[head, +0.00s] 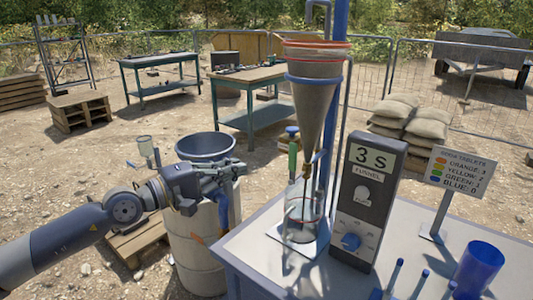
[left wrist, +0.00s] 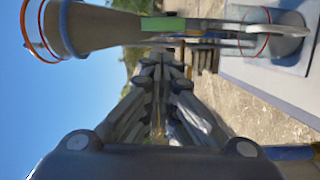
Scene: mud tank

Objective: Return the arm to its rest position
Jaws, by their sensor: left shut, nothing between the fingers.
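My left arm comes in from the left in the head view. Its gripper (head: 234,170) is shut and empty, and overlaps the pale barrel with the dark tub in the picture, left of the table with the funnel. In the left wrist view the fingers of the left gripper (left wrist: 160,68) show closed together, with nothing between them. The grey funnel (head: 316,95) stands upright beyond the gripper, apart from it. It also shows sideways in the left wrist view (left wrist: 95,28), next to the glass beaker (left wrist: 283,45). My right gripper is not in view.
A dark tub (head: 205,144) sits on a pale barrel (head: 195,240) by the gripper. The near table (head: 262,262) carries a control box (head: 366,200), a colour sign (head: 459,172) and a blue cup (head: 479,268). Open gravel lies at the left.

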